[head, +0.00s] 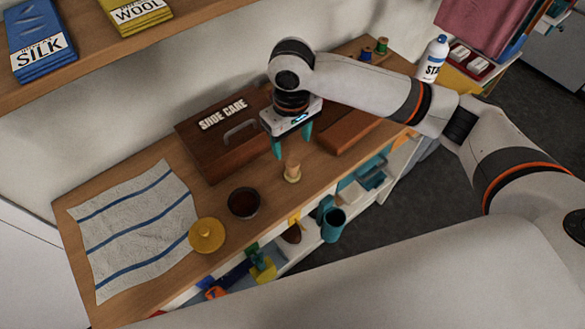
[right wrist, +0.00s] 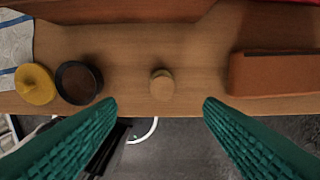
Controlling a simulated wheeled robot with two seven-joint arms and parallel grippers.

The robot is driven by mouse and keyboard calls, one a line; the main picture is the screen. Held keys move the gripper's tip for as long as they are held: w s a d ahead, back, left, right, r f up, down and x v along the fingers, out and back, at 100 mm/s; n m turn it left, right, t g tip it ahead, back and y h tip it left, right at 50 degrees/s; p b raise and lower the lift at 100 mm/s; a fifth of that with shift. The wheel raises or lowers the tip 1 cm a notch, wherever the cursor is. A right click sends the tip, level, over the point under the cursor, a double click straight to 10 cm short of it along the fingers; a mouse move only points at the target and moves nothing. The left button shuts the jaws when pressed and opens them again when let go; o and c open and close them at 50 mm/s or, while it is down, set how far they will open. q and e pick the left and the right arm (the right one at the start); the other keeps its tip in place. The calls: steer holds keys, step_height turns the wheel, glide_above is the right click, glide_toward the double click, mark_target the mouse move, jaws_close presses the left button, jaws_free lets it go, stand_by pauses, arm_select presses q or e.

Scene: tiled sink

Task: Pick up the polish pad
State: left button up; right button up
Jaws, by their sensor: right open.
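A small round, pale wooden piece with a knob-like top, likely the polish pad (head: 292,172), stands on the wooden bench near its front edge. It also shows in the right wrist view (right wrist: 161,85), roughly centred between my fingers and beyond their tips. My right gripper (head: 291,143) is open and empty, with its teal fingers pointing down above the pad, apart from it. The same fingers show wide apart in the right wrist view (right wrist: 160,104). A round yellow knobbed piece (head: 207,235) and a dark round tin (head: 244,203) stand to the left. My left gripper is not in view.
A brown shoe care box (head: 222,135) stands behind the pad. A brown block (head: 347,131) lies to the right, and a striped towel (head: 135,225) lies at the left. A spray bottle (head: 433,58) stands at the far right. Shelves with several items (head: 335,220) sit below the front edge.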

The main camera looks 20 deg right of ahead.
mark_target(293, 162)
step_height(293, 162, down, 6)
steer(key=shift+f+p, duration=0.1)
steer(key=shift+p, duration=0.45)
steer(key=shift+f, duration=0.6)
step_height(293, 162, down, 4)
steer(key=shift+w+d+f+p, duration=0.1)
steer(key=shift+d+f+p, duration=0.1)
steer(key=shift+p, duration=0.55)
steer(key=shift+c, duration=0.2)
steer(key=c, duration=1)
step_height(293, 162, up, 10)
steer(key=shift+a+r+b, duration=0.1)
steer(key=shift+b, duration=0.7)
steer(key=shift+c, duration=0.2)
steer(key=o, duration=0.4)
steer(key=c, duration=0.3)
